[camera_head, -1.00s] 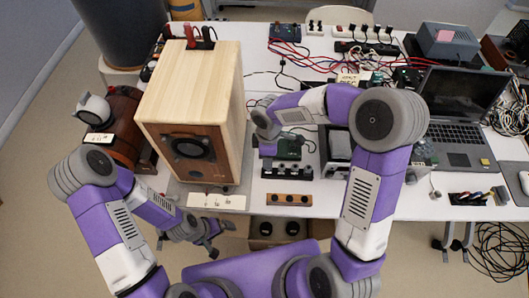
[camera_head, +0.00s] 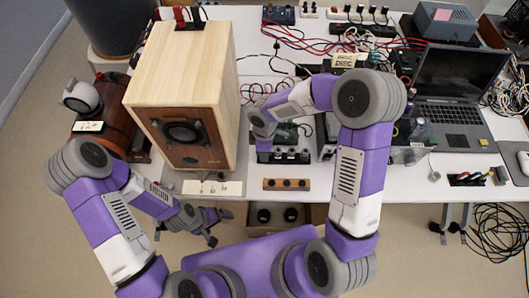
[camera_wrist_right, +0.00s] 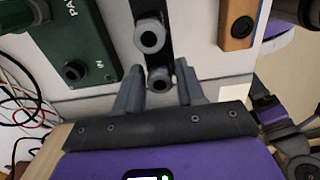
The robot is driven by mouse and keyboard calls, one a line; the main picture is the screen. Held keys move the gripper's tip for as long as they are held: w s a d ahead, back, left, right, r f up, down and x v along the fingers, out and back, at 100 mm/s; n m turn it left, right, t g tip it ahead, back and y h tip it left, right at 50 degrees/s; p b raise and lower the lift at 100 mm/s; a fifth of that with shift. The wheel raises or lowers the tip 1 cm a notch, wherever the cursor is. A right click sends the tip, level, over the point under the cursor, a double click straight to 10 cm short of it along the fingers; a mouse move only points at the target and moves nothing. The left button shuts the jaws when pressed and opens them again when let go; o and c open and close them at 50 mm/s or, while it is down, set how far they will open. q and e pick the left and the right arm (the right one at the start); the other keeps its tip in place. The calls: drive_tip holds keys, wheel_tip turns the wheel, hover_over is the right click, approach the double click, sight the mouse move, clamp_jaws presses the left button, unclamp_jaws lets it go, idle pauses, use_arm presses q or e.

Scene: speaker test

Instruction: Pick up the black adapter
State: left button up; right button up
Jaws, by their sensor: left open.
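A black block with grey round knobs or sockets (camera_head: 284,156), probably the black adapter, lies on the white table right of the wooden speaker. In the right wrist view the black block (camera_wrist_right: 151,15) runs up from between the fingertips. My right gripper (camera_wrist_right: 160,78) is open, one finger on each side of the block's near end; I cannot tell whether they touch it. In the head view my right wrist hides most of that gripper, just behind the block. My left gripper (camera_head: 215,226) is open and empty, low in front of the table edge.
The large wooden speaker (camera_head: 180,85) stands left of my right wrist. A green box (camera_wrist_right: 82,45) and a wooden strip with black knobs (camera_wrist_right: 239,20) flank the block. A laptop (camera_head: 458,90) and red cables lie to the right and back.

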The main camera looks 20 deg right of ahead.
clamp_jaws()
wheel_tip(320, 180, up, 10)
drive_tip(key=p, duration=0.3)
drive_tip(key=shift+r, duration=0.15)
wheel_tip(320, 180, up, 4)
drive_tip(key=p, duration=0.3)
idle(0.4)
drive_tip(key=shift+f, duration=0.2)
